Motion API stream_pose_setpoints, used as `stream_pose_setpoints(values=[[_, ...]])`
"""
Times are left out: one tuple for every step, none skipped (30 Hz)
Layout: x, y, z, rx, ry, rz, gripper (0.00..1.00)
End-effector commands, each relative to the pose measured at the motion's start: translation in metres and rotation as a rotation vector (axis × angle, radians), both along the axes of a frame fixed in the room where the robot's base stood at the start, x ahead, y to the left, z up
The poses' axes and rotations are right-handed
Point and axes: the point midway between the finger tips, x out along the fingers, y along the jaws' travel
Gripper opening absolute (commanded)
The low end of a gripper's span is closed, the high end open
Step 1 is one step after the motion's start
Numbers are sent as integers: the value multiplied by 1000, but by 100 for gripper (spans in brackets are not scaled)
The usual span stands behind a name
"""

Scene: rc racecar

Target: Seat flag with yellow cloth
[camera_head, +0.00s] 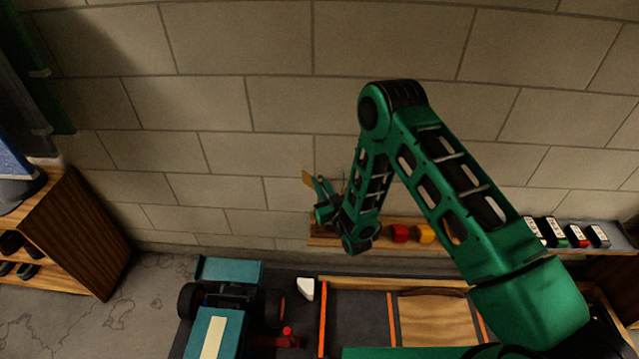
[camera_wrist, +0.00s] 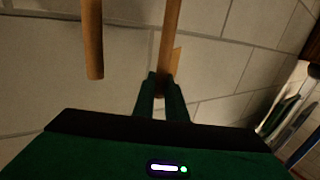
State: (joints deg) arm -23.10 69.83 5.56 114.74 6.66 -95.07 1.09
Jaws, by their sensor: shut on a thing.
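The flag's yellow cloth (camera_head: 307,177) shows as a small patch at my gripper (camera_head: 322,188) in the head view, in front of the block wall and above the wooden ledge. In the wrist view, my gripper (camera_wrist: 160,92) is shut on the flag's wooden pole (camera_wrist: 169,30). The yellow cloth (camera_wrist: 177,62) shows just to the right of the pole, near the fingertips. A second wooden rod (camera_wrist: 92,40) is apart to the left, with its rounded end in view. The flag's seat cannot be made out in either view.
The wooden ledge (camera_head: 380,246) carries a red block (camera_head: 399,233) and a yellow block (camera_head: 425,233). A teal racecar (camera_head: 222,300) stands at the lower left. An orange-edged tray (camera_head: 323,310) lies right of it. A wooden shelf (camera_head: 85,245) stands far left.

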Motion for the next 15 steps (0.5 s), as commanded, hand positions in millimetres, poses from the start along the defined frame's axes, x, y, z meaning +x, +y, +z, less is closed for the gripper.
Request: stream_pose_setpoints(values=[[0,0,-1,0,0,0,0],[0,0,-2,0,0,0,0],[0,0,-3,0,0,0,0],[0,0,-3,0,0,0,0],[0,0,-4,0,0,0,0],[0,0,-5,0,0,0,0],[0,0,-5,0,-1,0,0],[0,0,-6,0,-1,0,0],[0,0,-7,0,-1,0,0],[0,0,-7,0,-1,0,0],[0,0,-8,0,-1,0,0],[0,0,-9,0,-1,0,0],[0,0,-9,0,-1,0,0],[0,0,-10,0,-1,0,0],[0,0,-11,0,-1,0,0]])
